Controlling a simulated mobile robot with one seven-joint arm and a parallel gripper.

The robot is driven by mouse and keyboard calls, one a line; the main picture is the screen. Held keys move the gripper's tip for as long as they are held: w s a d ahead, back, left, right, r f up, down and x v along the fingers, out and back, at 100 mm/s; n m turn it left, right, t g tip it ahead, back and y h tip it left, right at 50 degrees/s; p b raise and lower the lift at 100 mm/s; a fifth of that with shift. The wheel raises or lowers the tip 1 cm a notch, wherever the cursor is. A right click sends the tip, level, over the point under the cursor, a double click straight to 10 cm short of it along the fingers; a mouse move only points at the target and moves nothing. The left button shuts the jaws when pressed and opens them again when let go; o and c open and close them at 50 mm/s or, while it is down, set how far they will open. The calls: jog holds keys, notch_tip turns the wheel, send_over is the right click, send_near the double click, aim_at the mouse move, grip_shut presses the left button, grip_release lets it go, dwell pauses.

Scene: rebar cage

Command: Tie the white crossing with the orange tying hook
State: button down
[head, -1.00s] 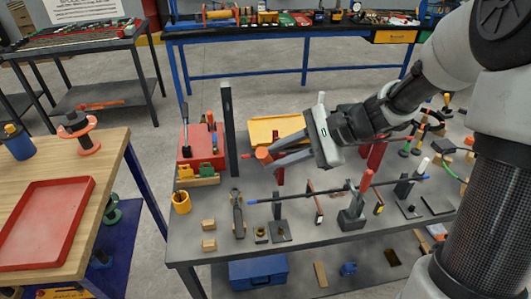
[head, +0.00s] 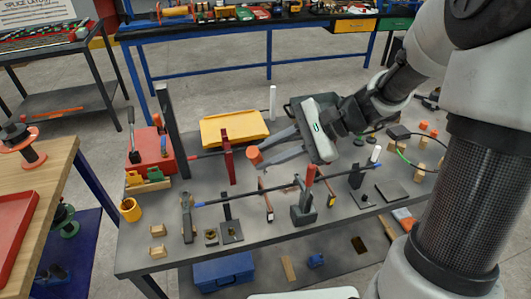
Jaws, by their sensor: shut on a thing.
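My gripper (head: 270,151) is above the middle of the grey bench, its fingers pointing left and shut on an orange cylindrical thing (head: 254,156), which looks like the orange tying hook's handle; no hook tip can be made out. A long dark bar (head: 265,190) with blue ends runs across the bench below and in front of the gripper. A red-topped upright (head: 309,177) stands at this bar in a dark block. A white-topped upright (head: 375,155) stands near the bar's right end. I cannot tell which crossing is the white one.
A red post (head: 227,160) stands just left of the gripper, and a tall dark post (head: 168,130) further left. A yellow tray (head: 235,128) and a white post (head: 272,102) are behind. Small blocks lie near the front edge.

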notch_tip(320, 180, down, 6)
jog(key=b, duration=0.4)
jog(key=shift+f, duration=0.25)
jog(key=shift+a+b, duration=0.1)
jog(key=shift+b, duration=0.2)
dwell(0.3)
